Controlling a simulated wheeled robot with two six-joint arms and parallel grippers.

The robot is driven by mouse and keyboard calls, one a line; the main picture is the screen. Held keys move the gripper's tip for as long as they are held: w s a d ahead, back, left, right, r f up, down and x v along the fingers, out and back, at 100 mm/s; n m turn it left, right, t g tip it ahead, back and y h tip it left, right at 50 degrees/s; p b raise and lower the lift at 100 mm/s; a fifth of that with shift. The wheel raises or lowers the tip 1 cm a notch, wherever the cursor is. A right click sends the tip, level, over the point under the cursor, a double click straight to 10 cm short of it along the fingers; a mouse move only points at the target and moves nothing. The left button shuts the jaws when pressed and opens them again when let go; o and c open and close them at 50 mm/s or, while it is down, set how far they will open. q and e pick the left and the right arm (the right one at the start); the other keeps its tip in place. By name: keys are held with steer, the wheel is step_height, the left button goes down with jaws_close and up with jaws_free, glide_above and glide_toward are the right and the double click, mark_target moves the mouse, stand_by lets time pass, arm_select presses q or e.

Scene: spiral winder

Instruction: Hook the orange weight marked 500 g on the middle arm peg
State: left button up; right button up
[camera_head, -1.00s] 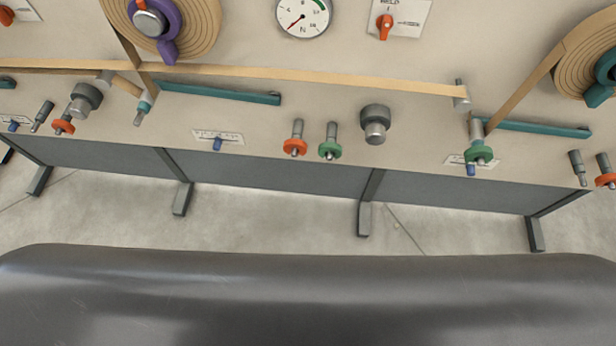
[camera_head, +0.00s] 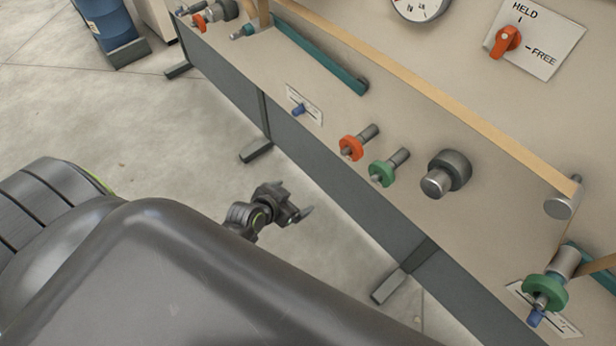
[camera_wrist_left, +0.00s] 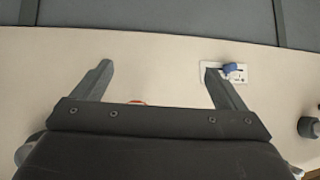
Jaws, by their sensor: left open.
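The orange weight (camera_head: 352,148) is a ring on a short grey peg on the panel's lower front. Its marking is not readable. A red-orange sliver (camera_wrist_left: 137,102) shows at my gripper's base in the left wrist view, probably its rim. A teal arm (camera_head: 320,55) lies up and left of it; its far-end peg (camera_head: 243,31) shows no clear weight. I take this as the middle arm. My left gripper (camera_head: 293,201) is open and empty, left of and below the orange weight, apart from it. Its spread fingers (camera_wrist_left: 160,70) face the panel. My right gripper is not in view.
A green weight (camera_head: 383,173) hangs close right of the orange one, then a grey knob (camera_head: 446,174). A blue-tipped scale plate (camera_head: 304,104) sits to the left. Another green weight (camera_head: 545,291) is at lower right. Stand feet (camera_head: 390,286) stick out; the floor is clear.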

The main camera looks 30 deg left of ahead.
mark_target(349, 151)
arm_select(q)
steer(key=w+d+r+m+t+h+b, duration=0.1)
steer(key=d+r+t+b, duration=0.1)
steer(key=r, duration=0.4)
steer(key=w+d+r+m+t+h+b, duration=0.1)
steer(key=w+d+r+m+b, duration=0.15)
steer(key=r, duration=0.25)
steer(key=shift+n, duration=0.35)
steer(key=b+x, duration=0.1)
steer(key=x, duration=1.3)
steer(key=shift+w, duration=0.35)
steer(key=shift+w+d+f, duration=0.1)
steer(key=shift+w+f, duration=0.05)
steer(key=shift+w, duration=0.2)
steer(key=shift+w+d+f, duration=0.1)
steer(key=shift+w+f, duration=0.05)
steer(key=shift+w, duration=0.2)
